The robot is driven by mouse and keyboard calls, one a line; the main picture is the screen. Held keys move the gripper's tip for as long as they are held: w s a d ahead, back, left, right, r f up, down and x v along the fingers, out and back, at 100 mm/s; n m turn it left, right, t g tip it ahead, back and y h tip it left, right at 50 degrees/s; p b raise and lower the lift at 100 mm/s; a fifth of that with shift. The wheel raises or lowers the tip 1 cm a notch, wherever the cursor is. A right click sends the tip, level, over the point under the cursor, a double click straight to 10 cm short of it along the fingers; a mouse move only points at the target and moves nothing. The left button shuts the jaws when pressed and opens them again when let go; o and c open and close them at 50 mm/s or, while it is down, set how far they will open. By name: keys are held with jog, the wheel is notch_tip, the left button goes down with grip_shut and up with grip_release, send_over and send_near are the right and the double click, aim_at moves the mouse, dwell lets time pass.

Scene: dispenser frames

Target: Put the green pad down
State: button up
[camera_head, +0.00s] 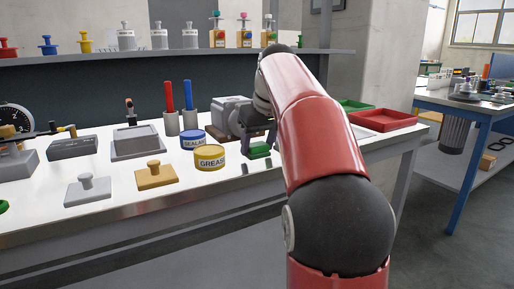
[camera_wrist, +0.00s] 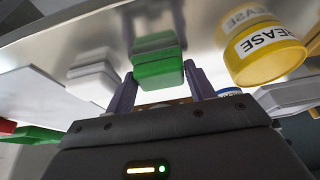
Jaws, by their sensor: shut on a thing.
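The green pad (camera_head: 258,149) is a small green block at the right part of the white table, just right of the yellow grease tin. In the wrist view the green pad (camera_wrist: 158,72) sits between the two fingers of my gripper (camera_wrist: 160,85), which is shut on it. In the head view my gripper (camera_head: 258,138) is partly hidden by my red arm. The pad is at or very close above the shiny table top (camera_head: 232,186); I cannot tell whether it touches.
The grease tin (camera_head: 210,158) and blue sealant tin (camera_head: 192,139) stand close left of the pad. A white block (camera_wrist: 92,82) lies on its other side. A red tray (camera_head: 383,120) and green tray (camera_head: 355,106) are farther right. The table front is clear.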

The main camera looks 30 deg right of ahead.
jog(key=shift+f, duration=0.1)
jog(key=o, duration=1.1)
jog(key=shift+c, duration=0.2)
jog(key=shift+r, duration=0.4)
jog(key=shift+p+v, duration=1.5)
jog(key=shift+v, duration=4.3)
jog(key=s+a+f, duration=0.5)
jog(key=s+f, duration=0.2)
jog(key=f, duration=0.2)
jog(key=s+a+f, duration=0.5)
jog(key=s+f, duration=0.2)
jog(key=f, duration=0.3)
jog(key=s+a+f+t, duration=0.1)
jog(key=s+a+f, duration=0.4)
jog(key=s+f, duration=0.2)
notch_tip(320, 180, down, 2)
jog(key=shift+s+a+f, duration=0.2)
jog(key=shift+s+a, duration=0.15)
jog(key=shift+a, duration=0.05)
